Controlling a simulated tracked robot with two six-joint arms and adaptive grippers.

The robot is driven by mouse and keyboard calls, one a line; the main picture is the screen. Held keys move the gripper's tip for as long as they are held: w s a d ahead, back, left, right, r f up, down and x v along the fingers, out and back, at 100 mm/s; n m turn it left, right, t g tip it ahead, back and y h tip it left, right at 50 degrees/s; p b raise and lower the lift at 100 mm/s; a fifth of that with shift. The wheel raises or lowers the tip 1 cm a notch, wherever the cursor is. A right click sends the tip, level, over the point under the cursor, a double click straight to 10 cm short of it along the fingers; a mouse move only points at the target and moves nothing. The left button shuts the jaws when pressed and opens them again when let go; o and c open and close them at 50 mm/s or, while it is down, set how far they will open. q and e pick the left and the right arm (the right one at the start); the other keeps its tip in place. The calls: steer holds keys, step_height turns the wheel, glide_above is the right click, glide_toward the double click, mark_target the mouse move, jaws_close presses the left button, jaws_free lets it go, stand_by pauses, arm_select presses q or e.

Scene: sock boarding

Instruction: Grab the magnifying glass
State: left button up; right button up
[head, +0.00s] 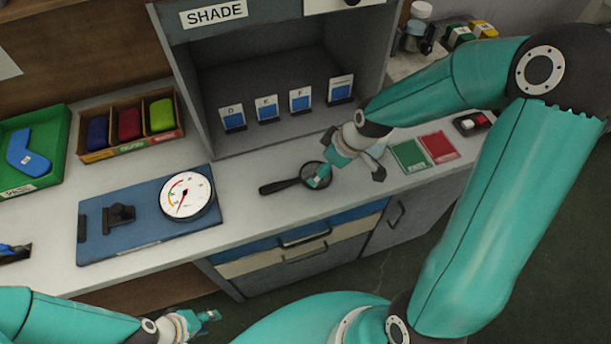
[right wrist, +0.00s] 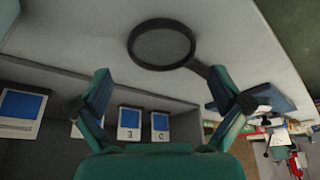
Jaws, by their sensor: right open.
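The black magnifying glass (head: 280,187) lies on the light counter in front of the grey booth, its handle pointing left and its round lens at the right. In the right wrist view its lens ring (right wrist: 162,44) shows beyond my fingertips, with part of the handle. My right gripper (head: 348,177) is open and empty at the lens end; in the head view one finger covers part of the ring. It also shows in the right wrist view (right wrist: 160,78), fingers apart. My left gripper (head: 207,316) is low in front of the counter; its jaw opening is unclear.
A blue board (head: 130,235) with a dial gauge (head: 187,195) lies left of the magnifying glass. The grey booth (head: 195,85) holds several small cards. Green and red squares (head: 438,147) lie to the right. Bare counter surrounds the handle.

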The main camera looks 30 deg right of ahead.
mark_target(296, 180)
steer(key=shift+x, duration=1.9)
steer(key=shift+a, duration=0.15)
steer(key=c, duration=0.9)
steer(key=shift+c, duration=0.5)
steer(key=shift+r, duration=0.15)
